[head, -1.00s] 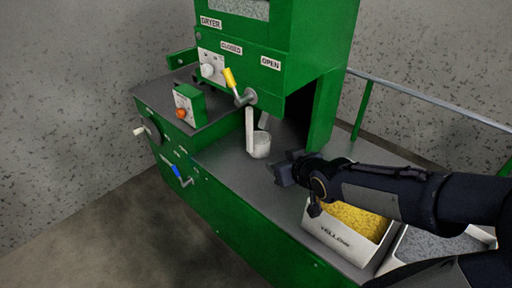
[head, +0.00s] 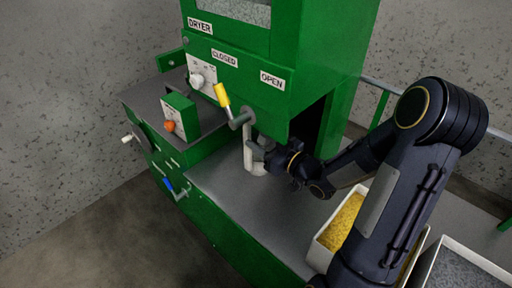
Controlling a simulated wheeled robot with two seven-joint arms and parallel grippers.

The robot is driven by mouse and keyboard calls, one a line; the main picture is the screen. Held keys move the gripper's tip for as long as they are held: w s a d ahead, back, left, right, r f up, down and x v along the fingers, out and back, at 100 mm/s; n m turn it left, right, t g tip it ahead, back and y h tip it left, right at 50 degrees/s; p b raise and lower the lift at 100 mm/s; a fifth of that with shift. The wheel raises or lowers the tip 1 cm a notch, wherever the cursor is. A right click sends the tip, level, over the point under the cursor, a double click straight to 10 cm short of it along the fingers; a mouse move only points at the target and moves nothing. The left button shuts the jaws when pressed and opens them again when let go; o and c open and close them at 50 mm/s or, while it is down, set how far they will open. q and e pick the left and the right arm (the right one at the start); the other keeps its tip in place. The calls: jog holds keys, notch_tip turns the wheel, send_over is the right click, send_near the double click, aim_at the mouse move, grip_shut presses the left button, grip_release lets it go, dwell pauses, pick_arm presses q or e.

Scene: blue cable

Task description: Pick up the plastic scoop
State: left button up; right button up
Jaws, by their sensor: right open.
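The white plastic scoop (head: 248,150) stands on the grey top of the green machine, below the dryer outlet, with its flat handle upright. Its cup is partly hidden behind my right gripper (head: 259,150). My right gripper is open, with its jaws at the scoop's handle and over the cup; I cannot tell whether they touch it. My left gripper is not in view.
The dryer's lever with a yellow grip (head: 222,95) juts out just above the scoop. A control box with an orange knob (head: 181,115) stands to the left. A white bin of yellow pellets (head: 341,222) and a bin of grey pellets (head: 458,270) are at right. The front counter is clear.

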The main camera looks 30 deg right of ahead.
aim_at(250, 132)
jog(key=shift+w, duration=0.4)
jog(key=x, duration=0.7)
jog(key=shift+w, duration=0.25)
jog(key=shift+d, duration=0.1)
grip_shut()
